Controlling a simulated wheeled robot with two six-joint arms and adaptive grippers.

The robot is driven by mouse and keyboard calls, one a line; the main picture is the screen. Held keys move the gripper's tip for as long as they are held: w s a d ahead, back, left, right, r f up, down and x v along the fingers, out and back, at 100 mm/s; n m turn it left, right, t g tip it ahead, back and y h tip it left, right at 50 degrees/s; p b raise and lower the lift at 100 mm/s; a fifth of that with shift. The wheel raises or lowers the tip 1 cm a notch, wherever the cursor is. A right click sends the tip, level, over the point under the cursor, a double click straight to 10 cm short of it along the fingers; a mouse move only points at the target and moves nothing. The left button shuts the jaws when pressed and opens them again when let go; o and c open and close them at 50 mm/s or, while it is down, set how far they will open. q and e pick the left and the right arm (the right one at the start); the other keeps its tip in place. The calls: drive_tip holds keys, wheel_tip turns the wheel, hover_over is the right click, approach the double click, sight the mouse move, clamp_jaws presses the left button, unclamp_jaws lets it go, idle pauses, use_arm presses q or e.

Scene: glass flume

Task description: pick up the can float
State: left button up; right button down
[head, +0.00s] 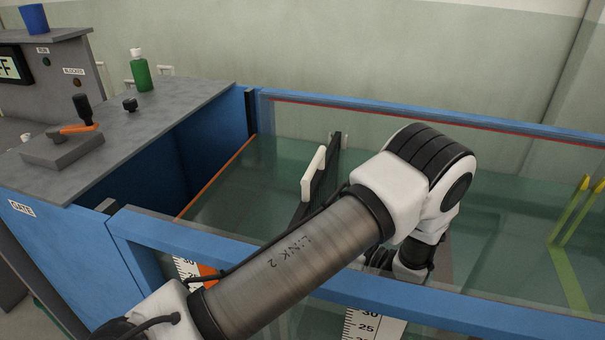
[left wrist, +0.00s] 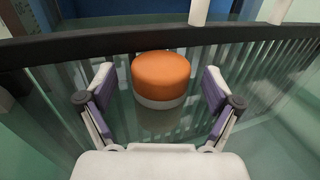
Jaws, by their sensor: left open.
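The can float, a short cylinder with an orange top (left wrist: 160,72) and a pale lower part, sits upright at the water in front of a dark barred rack in the left wrist view. My left gripper (left wrist: 158,84) is open, its two fingers standing apart on either side of the float with gaps showing. In the head view my left arm reaches over the flume's front rim, and its link hides the float and most of the gripper. My right gripper is not in view.
The barred rack's dark top rail (left wrist: 70,50) crosses just beyond the float. In the head view, a white handle (head: 313,173) stands on a dark panel inside the flume. The blue front rim (head: 470,323) runs below my arm. A green bottle (head: 141,72) stands on the grey bench.

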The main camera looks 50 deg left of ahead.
use_arm(q)
drive_tip(key=shift+s+a+f, duration=0.1)
drive_tip(key=shift+a, duration=0.35)
drive_tip(key=shift+w+d, duration=0.2)
drive_tip(key=shift+d, duration=0.1)
drive_tip(key=c, duration=0.9)
drive_tip(key=shift+s, duration=0.1)
clamp_jaws()
